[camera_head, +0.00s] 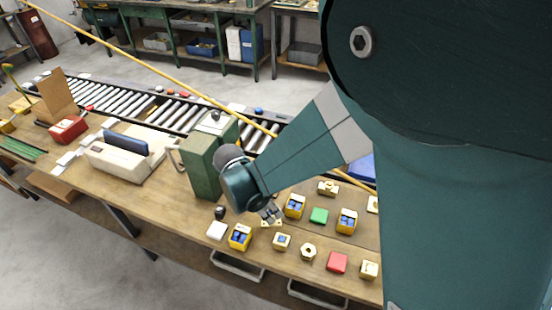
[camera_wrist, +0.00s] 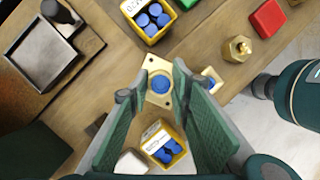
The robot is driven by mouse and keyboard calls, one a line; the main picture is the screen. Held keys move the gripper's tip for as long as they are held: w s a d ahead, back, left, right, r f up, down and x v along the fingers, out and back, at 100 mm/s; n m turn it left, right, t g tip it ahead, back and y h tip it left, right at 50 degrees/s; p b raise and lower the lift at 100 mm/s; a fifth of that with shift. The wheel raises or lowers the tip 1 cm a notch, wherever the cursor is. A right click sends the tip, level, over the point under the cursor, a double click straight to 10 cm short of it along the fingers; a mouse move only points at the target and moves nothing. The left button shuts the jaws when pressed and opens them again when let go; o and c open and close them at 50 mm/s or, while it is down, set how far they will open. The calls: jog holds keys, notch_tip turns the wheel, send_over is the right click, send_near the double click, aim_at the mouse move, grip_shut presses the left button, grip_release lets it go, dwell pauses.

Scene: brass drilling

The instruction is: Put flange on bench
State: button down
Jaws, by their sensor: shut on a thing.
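The flange, a square brass plate (camera_wrist: 150,95), sits between the two green fingers of my gripper (camera_wrist: 156,85) in the wrist view. A round blue area shows at its middle. My gripper is shut on the plate by its sides. In the head view my gripper (camera_head: 269,214) is over the wooden bench (camera_head: 165,222), with bits of brass at its fingertips. The fingers hide much of the plate there, and I cannot tell whether it touches the bench.
Yellow boxes with blue parts (camera_head: 240,237) (camera_head: 295,206) stand close on both sides. A white block (camera_head: 217,231), brass hex piece (camera_head: 308,252), green block (camera_head: 318,216) and red block (camera_head: 337,262) lie around. A green machine (camera_head: 203,165) stands behind on the left.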

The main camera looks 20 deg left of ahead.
jog(key=shift+a+f, duration=0.35)
jog(key=shift+a, duration=0.35)
jog(key=shift+a+f, duration=0.4)
jog(key=shift+a, duration=0.35)
jog(key=shift+a+f, duration=0.35)
jog(key=shift+a, duration=0.35)
jog(key=shift+a+f+b, duration=0.3)
jog(key=shift+a+f, duration=0.15)
jog(key=shift+a, duration=0.4)
jog(key=shift+a+f, duration=0.75)
jog(key=c, duration=2.4)
grip_release()
jog(key=shift+r, duration=0.15)
